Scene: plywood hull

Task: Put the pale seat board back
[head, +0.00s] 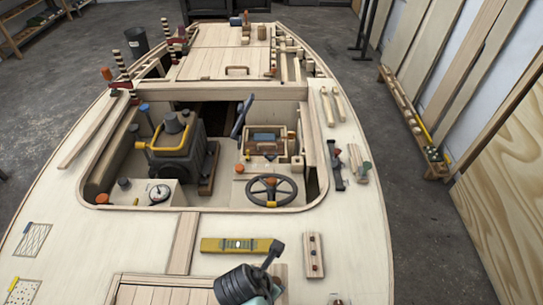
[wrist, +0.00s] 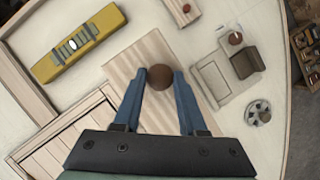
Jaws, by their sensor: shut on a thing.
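A pale wooden board with visible grain (wrist: 125,62) lies flat on the deck in the wrist view. A round dark brown knob (wrist: 158,78) stands on it. My gripper (wrist: 159,74) has its two blue fingers closed on the sides of this knob. In the head view, part of the pale board (head: 281,271) shows beside my dark wrist, which hides the rest of it and the fingertips. I cannot tell whether the board is lifted off the deck.
A yellow spirit level (head: 215,244) lies to the board's left; it also shows in the wrist view (wrist: 48,68). A narrow board with knobs (head: 313,244) lies to the right. Beyond is the open cockpit with a steering wheel (head: 270,188) and an engine (head: 173,150).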

